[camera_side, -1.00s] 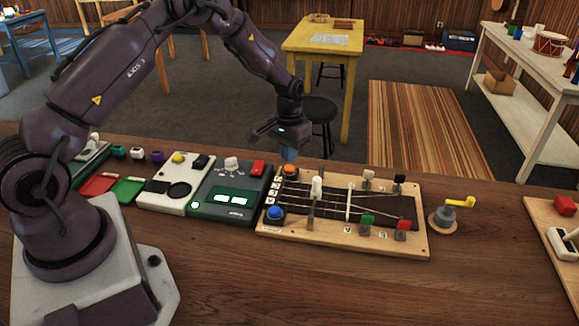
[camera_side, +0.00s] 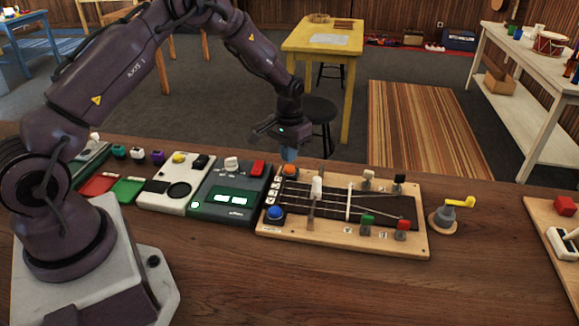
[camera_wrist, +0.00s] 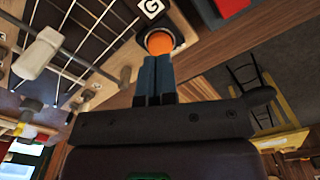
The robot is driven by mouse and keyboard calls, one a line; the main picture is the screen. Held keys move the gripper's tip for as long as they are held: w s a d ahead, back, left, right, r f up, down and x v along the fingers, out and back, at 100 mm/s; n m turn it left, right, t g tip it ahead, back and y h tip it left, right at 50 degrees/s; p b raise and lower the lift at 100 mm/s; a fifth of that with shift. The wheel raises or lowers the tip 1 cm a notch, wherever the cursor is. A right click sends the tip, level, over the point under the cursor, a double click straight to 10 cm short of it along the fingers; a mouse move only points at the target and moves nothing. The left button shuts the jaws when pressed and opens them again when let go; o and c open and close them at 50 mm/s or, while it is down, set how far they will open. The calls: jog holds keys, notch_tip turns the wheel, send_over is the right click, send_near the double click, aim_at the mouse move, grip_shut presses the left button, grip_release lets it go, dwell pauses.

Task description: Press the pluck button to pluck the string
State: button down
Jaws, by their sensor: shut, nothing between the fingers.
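The wooden string board (camera_side: 375,243) lies on the bench with strings running along a dark neck (camera_side: 335,203). An orange button (camera_side: 290,170) sits at its far left corner and a blue button (camera_side: 275,212) at its near left corner. I cannot read which one is labelled pluck. My gripper (camera_side: 289,154) points down, shut and empty, with blue fingertips at the orange button. In the wrist view the orange button (camera_wrist: 159,42) shows just beyond the closed fingertips (camera_wrist: 155,62), beside a "G" tile (camera_wrist: 151,8). I cannot tell whether they touch.
A white-topped lever (camera_side: 316,187) and several coloured pegs stand up from the board. A dark green tuner box (camera_side: 230,193) with a red button sits close at its left. A yellow-handled crank (camera_side: 446,215) stands at its right. The front bench is clear.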

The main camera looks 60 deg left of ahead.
aim_at(289, 167)
jog(key=shift+f, duration=0.1)
dwell(0.3)
jog(key=shift+f, duration=1.4)
jog(key=shift+r, duration=3.85)
